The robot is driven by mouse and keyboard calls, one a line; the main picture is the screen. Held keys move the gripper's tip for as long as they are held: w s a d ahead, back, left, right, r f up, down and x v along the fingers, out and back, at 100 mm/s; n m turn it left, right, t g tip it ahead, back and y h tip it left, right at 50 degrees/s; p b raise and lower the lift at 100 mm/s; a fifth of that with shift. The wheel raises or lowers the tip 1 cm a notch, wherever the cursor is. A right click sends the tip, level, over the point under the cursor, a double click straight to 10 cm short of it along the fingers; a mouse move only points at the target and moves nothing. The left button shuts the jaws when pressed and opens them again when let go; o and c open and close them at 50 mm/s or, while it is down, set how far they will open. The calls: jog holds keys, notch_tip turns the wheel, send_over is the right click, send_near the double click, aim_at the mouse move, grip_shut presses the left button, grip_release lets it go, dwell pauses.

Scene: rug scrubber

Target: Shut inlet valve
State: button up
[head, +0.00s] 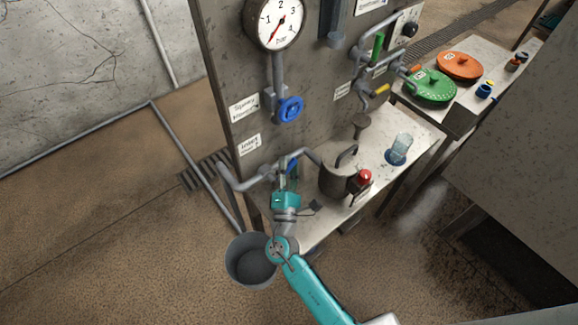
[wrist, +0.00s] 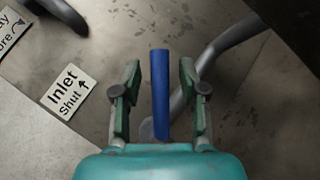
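The inlet valve's blue lever (wrist: 159,90) stands lengthwise in the wrist view, on a grey pipe (wrist: 225,45). In the head view a sliver of blue lever (head: 292,167) shows at the pipe, mostly hidden by my gripper. My gripper (wrist: 159,72) is open, with one green finger on each side of the lever and a gap on both sides. It also shows in the head view (head: 288,182), in front of the panel's lower pipe. The label reading "Inlet Shut" with an arrow (wrist: 70,92) is left of the lever.
A grey bucket (head: 250,262) stands on the floor below my arm. A metal pot (head: 338,182) and a red knob (head: 365,176) are close on the right. A blue round handwheel (head: 290,109) and a pressure gauge (head: 275,22) are above on the panel.

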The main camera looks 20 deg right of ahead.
jog(key=v, duration=1.2)
